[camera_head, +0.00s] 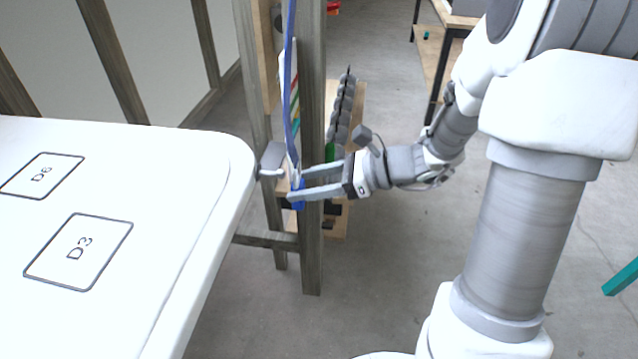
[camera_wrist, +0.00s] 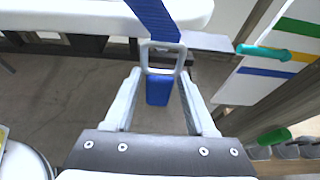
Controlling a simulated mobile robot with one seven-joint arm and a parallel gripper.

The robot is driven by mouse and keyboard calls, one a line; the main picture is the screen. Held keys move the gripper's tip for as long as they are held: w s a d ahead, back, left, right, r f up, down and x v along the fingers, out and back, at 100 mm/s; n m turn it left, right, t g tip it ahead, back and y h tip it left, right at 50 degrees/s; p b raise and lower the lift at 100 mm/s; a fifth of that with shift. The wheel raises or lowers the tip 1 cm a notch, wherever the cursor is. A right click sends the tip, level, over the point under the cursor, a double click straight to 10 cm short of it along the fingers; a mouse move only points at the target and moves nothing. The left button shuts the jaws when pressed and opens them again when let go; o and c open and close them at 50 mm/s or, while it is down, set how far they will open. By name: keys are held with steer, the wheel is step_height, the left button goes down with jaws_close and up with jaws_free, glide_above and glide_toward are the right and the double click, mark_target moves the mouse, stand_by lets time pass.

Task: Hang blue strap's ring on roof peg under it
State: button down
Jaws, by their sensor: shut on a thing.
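The blue strap (camera_head: 288,85) hangs down from above in the head view. It also runs down from the top of the wrist view (camera_wrist: 152,18) to its pale grey rectangular ring (camera_wrist: 148,58). A blue tab (camera_wrist: 158,90) hangs below the ring. My gripper (camera_head: 296,188) is shut on the ring, with a fingertip at each side of it in the wrist view (camera_wrist: 161,74). A short white peg (camera_head: 269,174) sticks out beside the white roof's edge, just left of the ring. I cannot tell whether ring and peg touch; the peg is not clear in the wrist view.
The white roof (camera_head: 150,240), with marked squares, fills the left. A grey plate (camera_head: 272,158) sits at its edge near the peg. A wooden post (camera_head: 312,240) stands close behind my gripper. A striped board (camera_wrist: 284,52) with a teal piece (camera_wrist: 262,52) is at right in the wrist view.

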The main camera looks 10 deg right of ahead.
steer(key=shift+r+b+x, duration=0.15)
steer(key=shift+b+x, duration=0.15)
steer(key=shift+x, duration=1.1)
steer(key=shift+r+b+x, duration=0.15)
steer(key=shift+b+x, duration=0.1)
steer(key=shift+x, duration=1.15)
steer(key=shift+a, duration=0.1)
steer(key=shift+c, duration=0.7)
jaws_free()
